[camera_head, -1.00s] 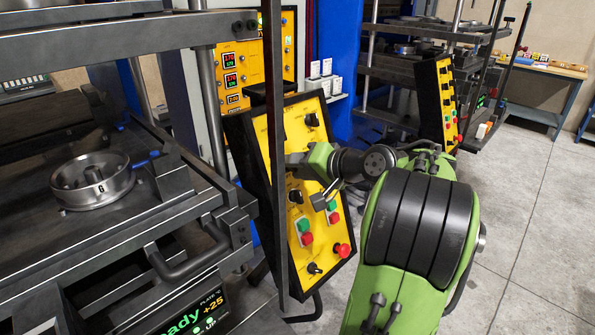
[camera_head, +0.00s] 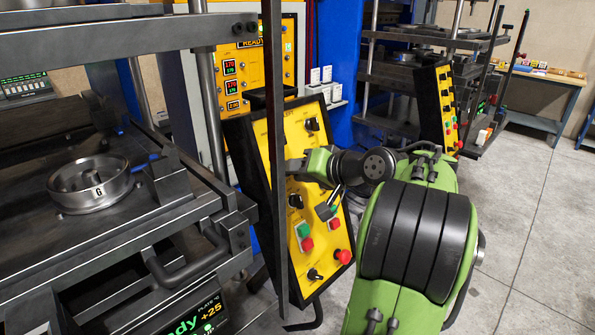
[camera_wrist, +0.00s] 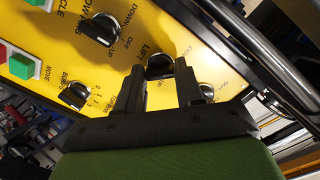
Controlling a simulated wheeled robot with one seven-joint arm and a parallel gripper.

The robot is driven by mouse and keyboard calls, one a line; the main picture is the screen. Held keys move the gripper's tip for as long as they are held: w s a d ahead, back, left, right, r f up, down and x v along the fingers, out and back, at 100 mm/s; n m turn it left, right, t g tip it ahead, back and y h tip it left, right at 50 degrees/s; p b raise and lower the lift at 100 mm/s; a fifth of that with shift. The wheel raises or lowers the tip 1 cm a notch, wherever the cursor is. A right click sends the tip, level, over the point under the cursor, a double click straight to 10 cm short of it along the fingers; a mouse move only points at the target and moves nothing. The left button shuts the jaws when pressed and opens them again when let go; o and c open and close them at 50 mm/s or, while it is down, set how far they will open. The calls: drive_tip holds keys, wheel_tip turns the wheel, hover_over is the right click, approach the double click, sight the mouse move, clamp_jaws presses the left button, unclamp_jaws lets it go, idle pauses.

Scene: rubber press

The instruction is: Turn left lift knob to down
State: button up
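The yellow control panel (camera_head: 316,225) stands tilted in its black frame and carries several black rotary knobs. In the wrist view, a black knob (camera_wrist: 160,66) sits by small lettering that seems to read "LIFT", with "OFF" and "DOWN" nearby. My gripper (camera_wrist: 160,72) has its two black fingers apart, one on each side of this knob. Whether the fingers touch it, I cannot tell. Another black knob (camera_wrist: 100,28) with a pale pointer is up and left of it. In the head view my gripper is close to the panel, partly hidden by a dark upright bar.
Green and red buttons (camera_wrist: 22,66) and a lower-left knob (camera_wrist: 75,95) are close by on the panel. A dark upright bar (camera_head: 274,150) stands in front of the panel's left side. The press with a round metal mould (camera_head: 90,190) is at left. Floor at right is clear.

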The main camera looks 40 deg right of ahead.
drive_tip(key=o, duration=0.4)
drive_tip(key=p+v, duration=0.8)
drive_tip(key=v, duration=0.7)
drive_tip(key=shift+s+r+p, duration=0.25)
drive_tip(key=shift+s+p, duration=0.05)
drive_tip(key=shift+p, duration=0.1)
drive_tip(key=shift+d, duration=0.1)
